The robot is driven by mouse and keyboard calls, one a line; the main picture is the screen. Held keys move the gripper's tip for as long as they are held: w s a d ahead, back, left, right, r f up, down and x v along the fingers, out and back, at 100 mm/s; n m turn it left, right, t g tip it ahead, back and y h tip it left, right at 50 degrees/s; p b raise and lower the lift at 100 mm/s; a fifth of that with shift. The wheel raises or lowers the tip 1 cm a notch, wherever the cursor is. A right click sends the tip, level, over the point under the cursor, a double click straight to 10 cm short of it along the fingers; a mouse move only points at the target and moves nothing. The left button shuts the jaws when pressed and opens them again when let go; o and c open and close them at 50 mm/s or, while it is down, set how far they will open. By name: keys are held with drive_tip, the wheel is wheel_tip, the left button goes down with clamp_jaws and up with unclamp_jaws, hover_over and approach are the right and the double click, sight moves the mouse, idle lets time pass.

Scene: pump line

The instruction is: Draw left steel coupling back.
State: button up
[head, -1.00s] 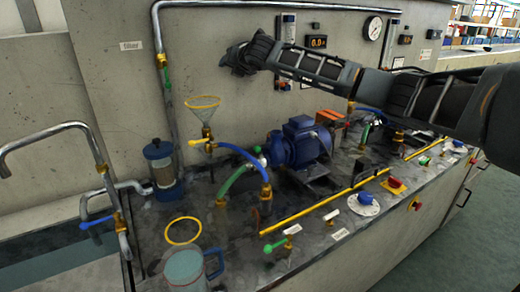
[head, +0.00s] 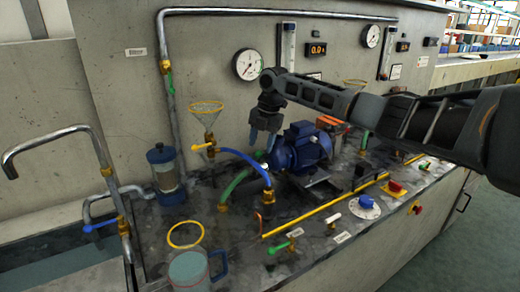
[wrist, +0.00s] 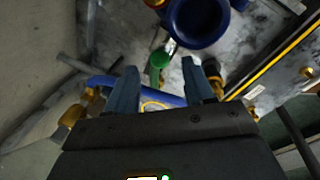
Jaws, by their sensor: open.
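The left steel coupling (wrist: 171,46) shows in the wrist view as a small bright piece between a green hose end (wrist: 158,66) and the blue pump (wrist: 196,20). In the head view the blue pump (head: 303,148) stands on the bench, with the green hose (head: 236,184) running up to its left side. My gripper (head: 262,142) points down just left of the pump, above the hose end. Its two blue fingers are apart and empty in the wrist view (wrist: 160,76), with the coupling a little beyond the fingertips. In the head view the coupling is mostly hidden by the fingers.
A blue hose (head: 240,158) arches from under the glass funnel (head: 206,118) to a brass fitting, close to my gripper. A yellow rail (head: 318,212) runs along the bench front. A beaker (head: 190,268) stands at the front left. The wall with gauges is behind.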

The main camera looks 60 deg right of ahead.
sight(259, 163)
drive_tip(key=shift+w+f, duration=0.15)
drive_tip(key=shift+f, duration=0.6)
drive_tip(key=shift+w+f, duration=0.15)
drive_tip(key=shift+f, duration=0.6)
clamp_jaws()
